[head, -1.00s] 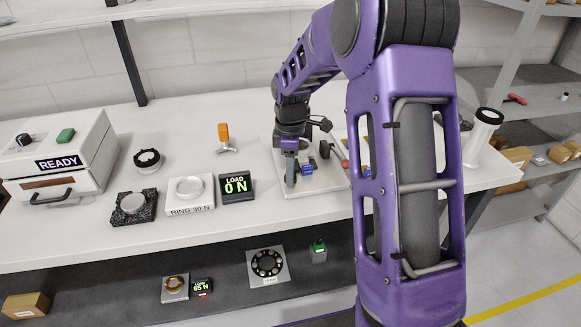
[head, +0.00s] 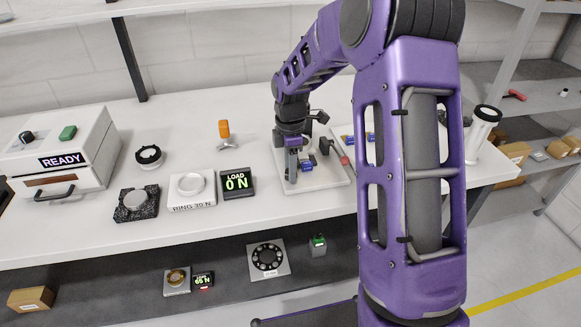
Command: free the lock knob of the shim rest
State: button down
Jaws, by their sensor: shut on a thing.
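The fixture stands on a pale base plate (head: 322,182) on the bench, right of centre, partly behind my arm. A small blue part (head: 306,166), a dark round part (head: 324,146) and a red-tipped handle (head: 344,160) show on it. I cannot tell which of these belongs to the shim rest. My gripper (head: 291,172) points down over the left side of the plate, just left of the blue part. It is shut on a small part of the fixture that its fingers mostly hide. The lock knob is not clearly visible.
An orange-handled tool (head: 224,130), a load display (head: 237,184) reading 0 N and a ring stand (head: 191,186) are left of the fixture. A white column (head: 482,135) stands right. Bare bench lies in front of the fixture.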

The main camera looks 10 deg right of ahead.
jog(key=shift+c, duration=2.3)
grip_release()
jog(key=shift+r, duration=0.15)
notch_tip(320, 180, up, 17)
jog(key=shift+r, duration=0.1)
